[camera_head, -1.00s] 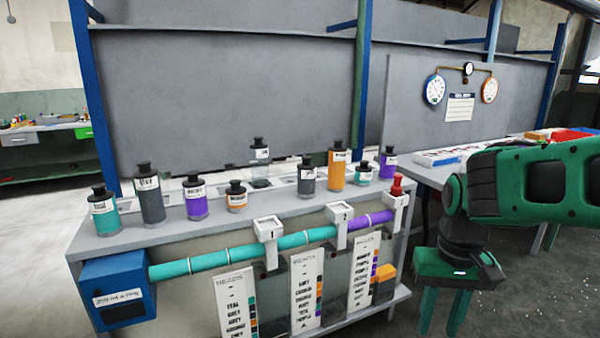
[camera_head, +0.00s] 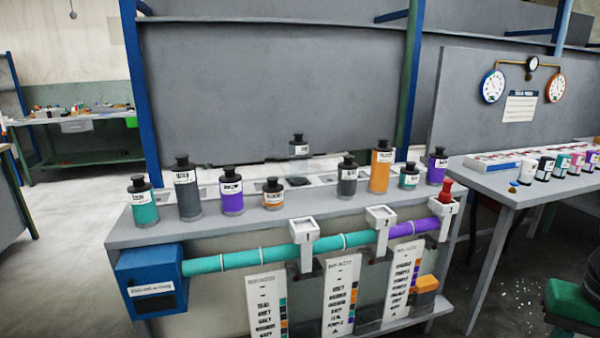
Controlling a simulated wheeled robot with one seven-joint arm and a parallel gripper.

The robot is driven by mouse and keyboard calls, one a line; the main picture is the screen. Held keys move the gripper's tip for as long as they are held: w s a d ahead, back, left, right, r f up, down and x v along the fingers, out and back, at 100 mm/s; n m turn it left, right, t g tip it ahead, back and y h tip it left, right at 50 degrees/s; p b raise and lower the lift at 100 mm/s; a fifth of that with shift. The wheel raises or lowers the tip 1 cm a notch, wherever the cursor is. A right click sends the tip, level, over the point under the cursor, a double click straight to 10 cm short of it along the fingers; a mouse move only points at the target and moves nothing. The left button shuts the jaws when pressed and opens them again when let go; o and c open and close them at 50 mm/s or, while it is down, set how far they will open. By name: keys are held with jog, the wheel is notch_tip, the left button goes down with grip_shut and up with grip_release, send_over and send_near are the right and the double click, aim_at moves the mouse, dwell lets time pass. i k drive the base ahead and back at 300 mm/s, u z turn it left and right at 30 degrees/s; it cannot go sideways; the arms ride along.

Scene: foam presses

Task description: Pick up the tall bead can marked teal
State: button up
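A teal can (camera_head: 143,207) with a black cap and white label stands upright at the left end of the grey bench top. It looks shorter than the grey can beside it. A smaller teal can (camera_head: 409,177) stands near the right end, between a tall orange can and a purple can. A can at the back (camera_head: 299,147) has a white label; its lower part is hidden and its colour is unclear. Label wording is too small to read. Part of my green gripper (camera_head: 575,302) shows at the lower right edge, away from the cans; its fingertips are cut off.
Grey (camera_head: 186,192), purple (camera_head: 232,197), orange (camera_head: 380,168) and other cans share the bench top (camera_head: 180,235). A teal and purple tube (camera_head: 270,253) with numbered brackets runs along the front. A table (camera_head: 490,190) with small pots stands right. Floor is open at left.

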aim_at(298, 148)
jog(key=z, duration=0.05)
jog(key=i, duration=1)
jog(key=u, duration=0.05)
